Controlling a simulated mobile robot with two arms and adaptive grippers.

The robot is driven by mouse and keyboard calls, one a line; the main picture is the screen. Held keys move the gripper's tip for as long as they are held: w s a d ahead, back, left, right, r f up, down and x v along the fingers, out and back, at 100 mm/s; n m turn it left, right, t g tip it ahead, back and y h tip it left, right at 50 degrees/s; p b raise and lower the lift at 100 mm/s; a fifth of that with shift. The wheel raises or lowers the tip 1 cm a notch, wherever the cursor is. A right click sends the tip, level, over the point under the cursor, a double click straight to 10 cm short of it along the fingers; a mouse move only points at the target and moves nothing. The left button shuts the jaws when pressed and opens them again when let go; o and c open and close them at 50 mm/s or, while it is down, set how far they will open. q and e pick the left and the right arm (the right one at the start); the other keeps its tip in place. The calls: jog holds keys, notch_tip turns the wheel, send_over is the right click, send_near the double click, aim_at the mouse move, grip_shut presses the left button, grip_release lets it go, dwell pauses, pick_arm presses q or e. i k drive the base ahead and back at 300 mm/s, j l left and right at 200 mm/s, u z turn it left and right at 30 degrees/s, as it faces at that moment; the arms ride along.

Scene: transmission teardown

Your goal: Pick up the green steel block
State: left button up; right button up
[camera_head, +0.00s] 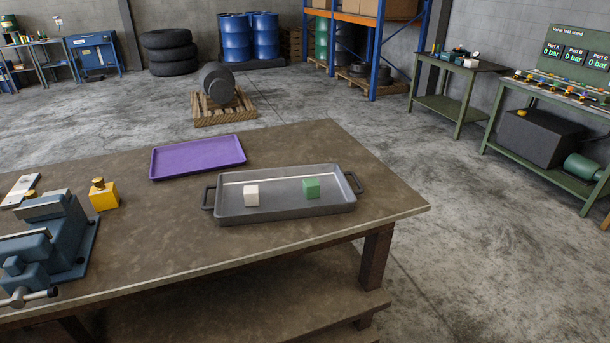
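The green steel block (311,188) is a small cube in the right half of a grey metal tray (285,213) with a handle at each end. The tray lies on the brown workbench (372,220) near its right end. A white block (251,195) of similar size sits in the same tray, to the left of the green one and apart from it. Neither of my grippers is in the picture.
A purple tray (197,157), seemingly empty, lies behind the grey tray. A blue vise (60,240) and a yellow block with a brass-coloured top (103,195) are on the left of the bench. Bare benchtop lies between vise and grey tray.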

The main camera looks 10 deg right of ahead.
aim_at(311, 187)
jog(key=i+l+u, duration=0.1)
jog(key=u, duration=0.35)
jog(key=l+u, duration=0.25)
jog(key=u, duration=0.2)
jog(key=i+l+u, duration=0.1)
jog(key=l+u, duration=0.15)
jog(key=u, duration=0.2)
